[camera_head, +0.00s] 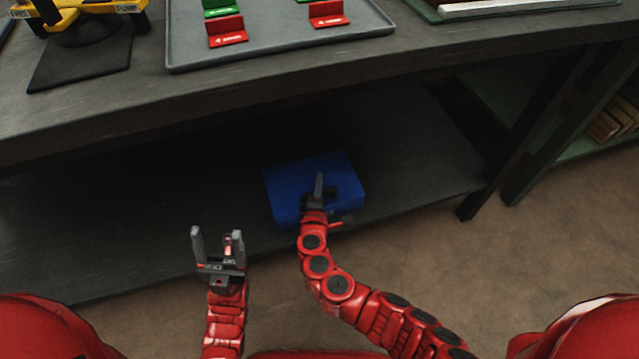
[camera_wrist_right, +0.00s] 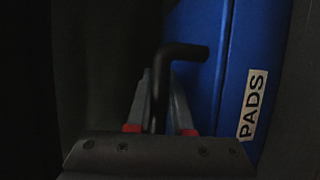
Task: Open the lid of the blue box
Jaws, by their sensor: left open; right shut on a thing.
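The blue box (camera_head: 344,176) sits on the dark lower shelf under the workbench. In the right wrist view the blue box (camera_wrist_right: 200,50) shows a seam line and a white "PADS" label (camera_wrist_right: 252,104); the lid looks closed. My right gripper (camera_head: 318,188) is at the near side of the box, covering part of it. In the right wrist view its fingers are shut on a black bent handle (camera_wrist_right: 182,52) beside the blue face. My left gripper (camera_head: 216,236) is open and empty, left of the box and in front of the shelf edge.
The workbench top (camera_head: 120,105) overhangs the lower shelf (camera_head: 420,150). A grey tray (camera_head: 290,54) with red and green pieces lies on top. A bench leg (camera_head: 490,190) stands at the right. The shelf left of the box looks clear but dark.

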